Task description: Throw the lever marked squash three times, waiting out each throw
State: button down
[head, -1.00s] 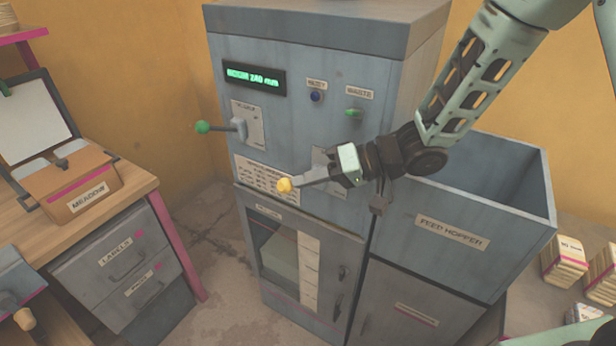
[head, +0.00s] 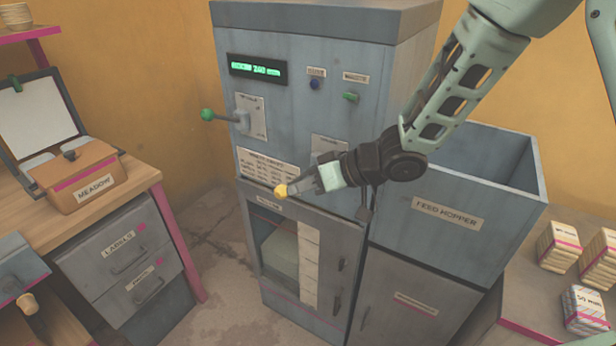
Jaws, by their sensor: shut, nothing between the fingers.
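The grey plate press (head: 300,215) stands in the middle of the head view. A green-knobbed lever (head: 207,115) sticks out left from its front panel. A yellow-knobbed lever (head: 281,190) points left and toward me, in front of the lower panel. Its mounting plate (head: 328,146) is partly behind my gripper. My gripper (head: 299,187) is shut and empty, its tips right beside or touching the yellow knob; I cannot tell which. The lever plates' words are too small to read. The green display (head: 258,69) ends in "240 mm".
An open feed hopper (head: 446,214) stands right of the press, with stacked packets (head: 560,246) beyond. A blue button (head: 314,85) and a green switch (head: 350,97) sit above my gripper. A windowed door (head: 281,250) is below. The left bench holds a "MEADOW" box (head: 95,184).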

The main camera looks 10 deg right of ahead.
notch_tip(320, 180, down, 7)
jog(key=n+t+h+b, duration=0.2)
jog(key=b, duration=0.9)
jog(key=shift+s+a+n+t, duration=0.15)
jog(key=shift+s+n+t, duration=0.05)
jog(key=shift+n+t, duration=0.2)
jog(key=shift+r, duration=0.15)
jog(key=shift+r+p, duration=0.85)
jog(key=shift+p, duration=0.1)
jog(key=shift+w, duration=0.1)
